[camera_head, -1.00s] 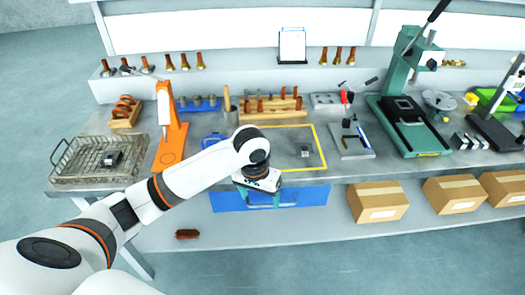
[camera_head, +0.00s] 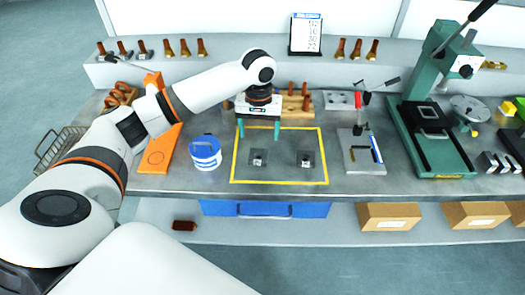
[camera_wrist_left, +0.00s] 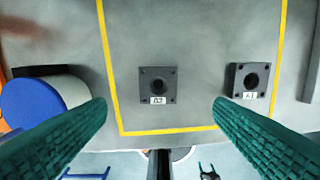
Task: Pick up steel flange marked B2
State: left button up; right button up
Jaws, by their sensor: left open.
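Two dark square steel flanges lie flat inside a yellow-taped rectangle on the bench. The left flange (camera_head: 257,157) has a tag that appears to read B2, though blurred; it also shows in the left wrist view (camera_wrist_left: 158,84). The right flange (camera_head: 306,158), tagged A1, shows there too (camera_wrist_left: 252,79). My left gripper (camera_head: 259,132) is open and empty, above the bench and behind the left flange in the head view. Its green fingers stand apart in the wrist view, with the left flange in the gap between them, further away. My right gripper is not in view.
A white bucket with a blue lid (camera_head: 205,152) stands left of the yellow tape (camera_head: 323,150). An orange stand (camera_head: 157,150) is further left. A small fixture (camera_head: 361,150) and a green press (camera_head: 432,140) stand to the right. A wooden peg rack is behind the gripper.

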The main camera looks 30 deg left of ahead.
aim_at(258, 159)
pick_arm(q)
jog(key=f, duration=0.3)
jog(key=shift+s+f+p, duration=0.3)
jog(key=shift+w+f, duration=0.1)
jog(key=shift+f, duration=0.15)
notch_tip(258, 159, down, 4)
jog(key=shift+f+p, duration=0.15)
jog(key=shift+p, duration=0.6)
jog(key=shift+f, duration=0.45)
jog(key=shift+c, duration=0.4)
jog(key=c, duration=1.2)
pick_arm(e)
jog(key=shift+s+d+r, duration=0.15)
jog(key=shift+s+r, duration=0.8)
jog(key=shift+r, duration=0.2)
